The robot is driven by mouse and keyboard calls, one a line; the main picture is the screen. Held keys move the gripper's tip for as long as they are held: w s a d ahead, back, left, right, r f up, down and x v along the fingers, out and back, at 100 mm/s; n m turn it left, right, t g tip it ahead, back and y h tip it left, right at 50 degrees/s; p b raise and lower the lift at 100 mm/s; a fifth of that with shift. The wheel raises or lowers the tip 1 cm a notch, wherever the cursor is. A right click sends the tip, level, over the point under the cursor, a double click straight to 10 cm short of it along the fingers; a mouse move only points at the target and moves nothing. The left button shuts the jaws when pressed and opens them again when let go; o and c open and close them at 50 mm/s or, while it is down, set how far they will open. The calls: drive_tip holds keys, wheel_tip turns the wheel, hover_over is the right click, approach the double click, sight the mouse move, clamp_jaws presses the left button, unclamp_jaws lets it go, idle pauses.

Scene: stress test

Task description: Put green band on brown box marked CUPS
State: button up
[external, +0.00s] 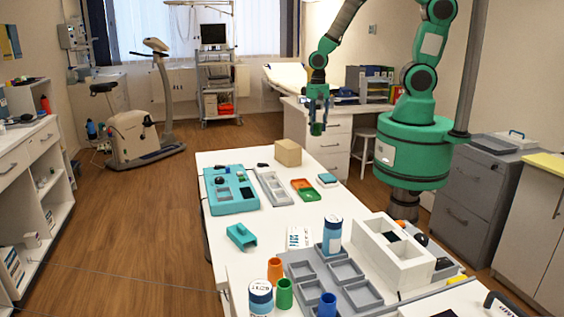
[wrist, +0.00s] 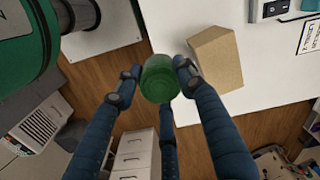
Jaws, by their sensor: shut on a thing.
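My gripper (external: 318,118) is raised beyond the far right edge of the white table and is shut on the green band (wrist: 160,80). In the wrist view the band is a short, round, dark green piece between the fingertips. It also shows small and dark below the fingers in the external view (external: 317,129). The plain brown box (external: 287,152) stands at the far end of the table. In the wrist view the box (wrist: 215,58) is just right of the band, and the two are apart. No CUPS marking is readable on it.
The white table (external: 222,160) carries a teal tray (external: 230,190), a grey tray (external: 272,188), orange and green dishes (external: 305,189) and a white divided box (external: 390,252). White drawers (external: 318,150) stand behind the gripper.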

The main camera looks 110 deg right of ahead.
drive_tip(key=w+d, duration=0.1)
drive_tip(key=w, duration=0.2)
drive_tip(key=w+d, duration=0.2)
drive_tip(key=w, duration=0.2)
drive_tip(key=w+d+f, duration=0.1)
drive_tip(key=w+d, duration=0.1)
drive_tip(key=w, duration=0.1)
drive_tip(key=shift+w+d+b, duration=0.1)
drive_tip(key=shift+w+b, duration=0.2)
drive_tip(key=shift+w, duration=0.1)
drive_tip(key=shift+w+d+f, duration=0.1)
drive_tip(key=shift+w, duration=0.15)
drive_tip(key=shift+w+d+f+b, duration=0.1)
drive_tip(key=shift+f+b, duration=0.2)
drive_tip(key=shift+f, duration=1.45)
drive_tip(key=shift+f, duration=0.1)
drive_tip(key=o, duration=1.1)
drive_tip(key=shift+o, duration=0.2)
wheel_tip(320, 180, up, 12)
drive_tip(key=p, duration=0.1)
